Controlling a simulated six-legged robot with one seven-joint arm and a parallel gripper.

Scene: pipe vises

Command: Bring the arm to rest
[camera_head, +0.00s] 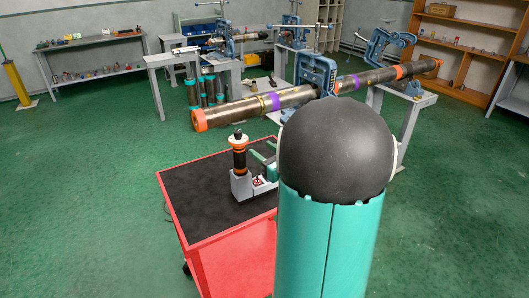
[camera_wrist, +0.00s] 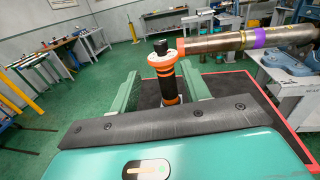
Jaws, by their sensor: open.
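My gripper (camera_wrist: 158,72) is open, with one green finger on each side of the picture's middle in the wrist view. An upright black and orange cylindrical tool (camera_wrist: 166,82) appears between the fingers, with a gap on both sides. In the head view the tool (camera_head: 239,158) stands in a grey holder (camera_head: 241,186) on a red cart with a black top (camera_head: 192,192). My gripper (camera_head: 265,160) is just right of the tool there, partly hidden behind my large green and black arm link.
A long pipe (camera_head: 270,103) with orange ends and purple bands lies across blue vises (camera_head: 318,72) behind the cart. Workbenches (camera_head: 95,45) line the left wall, and a wooden shelf (camera_head: 465,30) stands at right. Green floor (camera_head: 90,180) left of the cart is clear.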

